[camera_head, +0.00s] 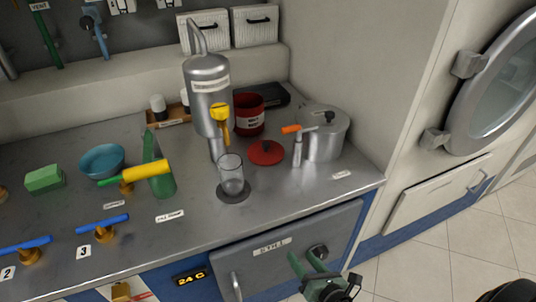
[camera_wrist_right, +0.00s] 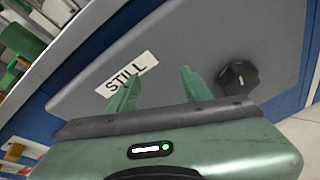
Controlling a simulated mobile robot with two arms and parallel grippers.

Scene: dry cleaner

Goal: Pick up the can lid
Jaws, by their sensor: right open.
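The red can lid (camera_head: 266,154), a round disc with a small dark knob, lies flat on the grey metal counter in the head view. It is between the glass beaker and the silver pot, in front of the red can (camera_head: 249,117). My right gripper (camera_head: 304,263) has green fingers and is low at the bottom of the head view, in front of the counter's front panel and well away from the lid. In the right wrist view its fingers (camera_wrist_right: 159,78) are apart with nothing between them. The lid is not identifiable there. My left gripper is not in view.
A glass beaker (camera_head: 231,174) stands on a dark disc left of the lid. A silver pot (camera_head: 327,137) with an orange-handled tap is at its right. A tall metal still (camera_head: 207,85) rises behind. The STILL panel (camera_head: 262,259) has a black knob (camera_wrist_right: 238,76). The counter's front-right corner is mostly clear.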

